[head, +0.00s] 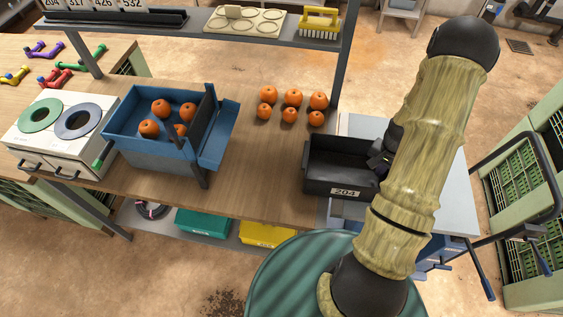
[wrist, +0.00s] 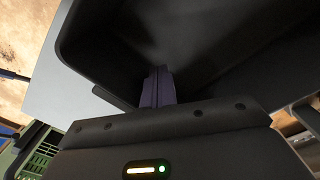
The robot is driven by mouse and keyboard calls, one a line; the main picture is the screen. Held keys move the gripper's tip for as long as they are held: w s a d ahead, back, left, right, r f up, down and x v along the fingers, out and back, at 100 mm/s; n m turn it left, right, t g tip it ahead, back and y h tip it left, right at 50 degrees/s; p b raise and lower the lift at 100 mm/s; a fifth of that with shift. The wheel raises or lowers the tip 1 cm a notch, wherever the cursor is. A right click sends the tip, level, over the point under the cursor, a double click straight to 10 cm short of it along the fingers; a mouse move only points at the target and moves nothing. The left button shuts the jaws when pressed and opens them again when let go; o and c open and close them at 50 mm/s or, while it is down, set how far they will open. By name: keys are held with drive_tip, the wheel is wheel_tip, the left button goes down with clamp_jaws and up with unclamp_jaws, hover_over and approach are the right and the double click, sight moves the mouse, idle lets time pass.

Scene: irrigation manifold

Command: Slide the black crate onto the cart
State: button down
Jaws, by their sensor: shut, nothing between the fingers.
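The black crate (head: 335,185) carries a label reading 204 and stands at the right end of the wooden bench, its right part over the cart's edge. It looks empty where I can see in. The cart (head: 455,195) has a pale grey top and adjoins the bench on the right. My gripper (head: 378,163) is at the crate's right end, partly hidden by my arm in the head view. In the wrist view my gripper's shut fingers (wrist: 158,88) are close against the dark crate (wrist: 215,45), with nothing between them; I cannot tell whether they touch it.
Several oranges (head: 292,98) sit on the bench behind the crate. A blue tilted bin (head: 150,150) with oranges and a white box with two rings (head: 60,125) stand to the left. A shelf (head: 200,22) spans the back. Green crates (head: 515,210) stand right of the cart.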

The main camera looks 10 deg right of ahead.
drive_tip(key=shift+d, duration=0.2)
drive_tip(key=shift+s+d+p, duration=0.1)
drive_tip(key=shift+s+d, duration=0.55)
drive_tip(key=shift+d, duration=1.25)
drive_tip(key=shift+s+d+p, duration=0.1)
drive_tip(key=shift+s+d, duration=0.5)
drive_tip(key=shift+d, duration=1.25)
drive_tip(key=shift+s+d+p, duration=0.1)
drive_tip(key=shift+s+d, duration=0.55)
drive_tip(key=shift+d, duration=1.25)
drive_tip(key=shift+s+d, duration=0.55)
drive_tip(key=shift+d, duration=1.1)
drive_tip(key=shift+s+d, duration=0.55)
drive_tip(key=shift+d, duration=1.05)
drive_tip(key=shift+s+d, duration=0.55)
drive_tip(key=shift+d, duration=1.1)
drive_tip(key=shift+w+a, duration=0.25)
drive_tip(key=shift+a, duration=0.45)
drive_tip(key=shift+w+a, duration=0.25)
drive_tip(key=shift+a, duration=0.5)
drive_tip(key=shift+w+a, duration=0.25)
drive_tip(key=shift+a, duration=0.45)
drive_tip(key=shift+r, duration=0.1)
wheel_tip(320, 180, up, 12)
drive_tip(key=p, duration=0.7)
drive_tip(key=shift+p, duration=0.3)
